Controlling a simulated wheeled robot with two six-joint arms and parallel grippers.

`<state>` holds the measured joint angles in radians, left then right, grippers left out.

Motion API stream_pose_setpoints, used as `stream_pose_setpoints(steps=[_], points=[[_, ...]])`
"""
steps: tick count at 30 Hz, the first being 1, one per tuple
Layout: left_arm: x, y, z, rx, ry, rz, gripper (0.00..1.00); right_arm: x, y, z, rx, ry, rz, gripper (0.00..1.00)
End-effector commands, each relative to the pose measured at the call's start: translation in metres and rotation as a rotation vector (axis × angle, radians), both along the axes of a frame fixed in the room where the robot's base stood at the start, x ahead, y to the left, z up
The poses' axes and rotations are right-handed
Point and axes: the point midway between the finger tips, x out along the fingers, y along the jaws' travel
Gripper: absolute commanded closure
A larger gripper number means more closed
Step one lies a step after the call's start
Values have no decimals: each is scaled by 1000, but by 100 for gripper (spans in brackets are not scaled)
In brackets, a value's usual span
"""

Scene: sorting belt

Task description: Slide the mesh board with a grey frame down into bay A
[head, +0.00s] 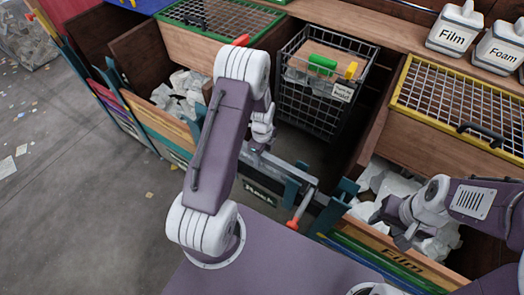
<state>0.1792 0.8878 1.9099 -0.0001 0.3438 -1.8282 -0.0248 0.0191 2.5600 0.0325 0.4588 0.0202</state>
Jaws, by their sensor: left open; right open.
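I cannot make out a mesh board with a grey frame or any bay marked A. A mesh board with a green frame (222,18) lies at the top over a wooden bay. A mesh board with a yellow frame (462,95) and a dark handle covers the bay at the right. My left gripper (258,148) is above the front edge of the middle bay, partly hidden behind my own arm; I see nothing held in it. My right gripper (392,213) is open and empty, over the film bay (400,258) with its white scraps.
A black wire basket (318,108) holding a cardboard box stands in the middle bay. A grey bar with a red end (295,222) crosses the front. White bins labelled Film (455,30) and Foam (498,48) stand at the top right. Left floor is mostly open.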

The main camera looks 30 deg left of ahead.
Motion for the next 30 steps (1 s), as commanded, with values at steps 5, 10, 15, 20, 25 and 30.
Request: stream_pose_setpoints(steps=[5,10,15,20,25,30], points=[[0,0,0,0,0,0,49,0,0,0,0,0,0,49],[0,0,0,0,0,0,96,0,0,0,0,0,0,49],[0,0,0,0,0,0,100,0,0,0,0,0,0,49],[0,0,0,0,0,0,100,0,0,0,0,0,0,49],[0,0,1,0,0,0,100,0,0,0,0,0,0,49],[0,0,1,0,0,0,100,0,0,0,0,0,0,49]])
